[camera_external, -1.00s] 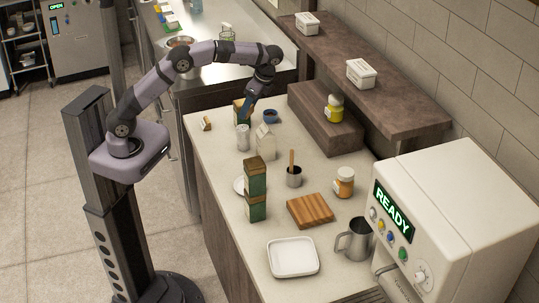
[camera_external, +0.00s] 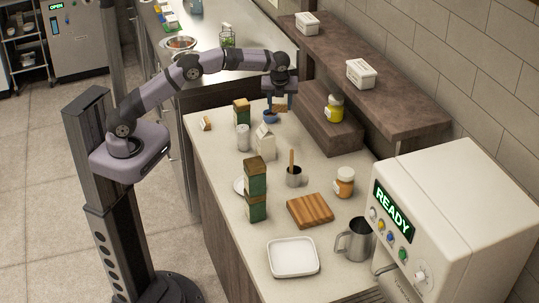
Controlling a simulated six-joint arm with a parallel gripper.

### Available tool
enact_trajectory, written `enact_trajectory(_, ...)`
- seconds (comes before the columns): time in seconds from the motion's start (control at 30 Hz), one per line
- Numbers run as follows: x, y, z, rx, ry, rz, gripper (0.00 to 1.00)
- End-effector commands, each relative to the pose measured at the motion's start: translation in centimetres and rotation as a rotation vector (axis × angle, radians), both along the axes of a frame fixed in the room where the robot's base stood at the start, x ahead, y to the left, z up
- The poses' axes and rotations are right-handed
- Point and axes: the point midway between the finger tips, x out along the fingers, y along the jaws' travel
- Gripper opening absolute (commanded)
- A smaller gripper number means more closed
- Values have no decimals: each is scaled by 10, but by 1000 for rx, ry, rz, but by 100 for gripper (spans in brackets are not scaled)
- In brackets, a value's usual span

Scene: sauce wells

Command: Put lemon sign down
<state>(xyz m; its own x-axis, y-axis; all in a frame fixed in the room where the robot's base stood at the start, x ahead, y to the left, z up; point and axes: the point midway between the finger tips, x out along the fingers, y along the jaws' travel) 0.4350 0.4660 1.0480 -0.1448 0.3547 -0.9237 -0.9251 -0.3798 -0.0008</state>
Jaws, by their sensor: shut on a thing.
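My gripper (camera_external: 280,96) is over the far end of the counter, behind the blue bowl (camera_external: 270,117) as seen here. It is shut on a small tan piece (camera_external: 280,104), which looks like the lemon sign. Its lettering or picture is too small to read. The piece appears just above or behind the bowl's rim; I cannot tell whether it touches the counter. Another small tan sign-like piece (camera_external: 206,124) lies at the counter's left edge.
A green carton (camera_external: 242,114), a metal can (camera_external: 243,138) and a white carton (camera_external: 265,143) stand near the bowl. A brown riser (camera_external: 318,113) with a yellow jar (camera_external: 334,108) is to the right. Stacked green boxes (camera_external: 256,186) stand nearer the camera.

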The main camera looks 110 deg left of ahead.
Motion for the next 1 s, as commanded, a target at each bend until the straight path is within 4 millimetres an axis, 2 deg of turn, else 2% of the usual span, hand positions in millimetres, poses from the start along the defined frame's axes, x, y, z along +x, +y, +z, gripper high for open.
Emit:
enact_trajectory(0.27, 0, 0, -13, -1, 2, 1, 21)
enact_trajectory(0.67, 0, -1, -65, -1, 1, 2, 21)
enact_trajectory(1.0, -1, -1, -76, -1, 1, 3, 21)
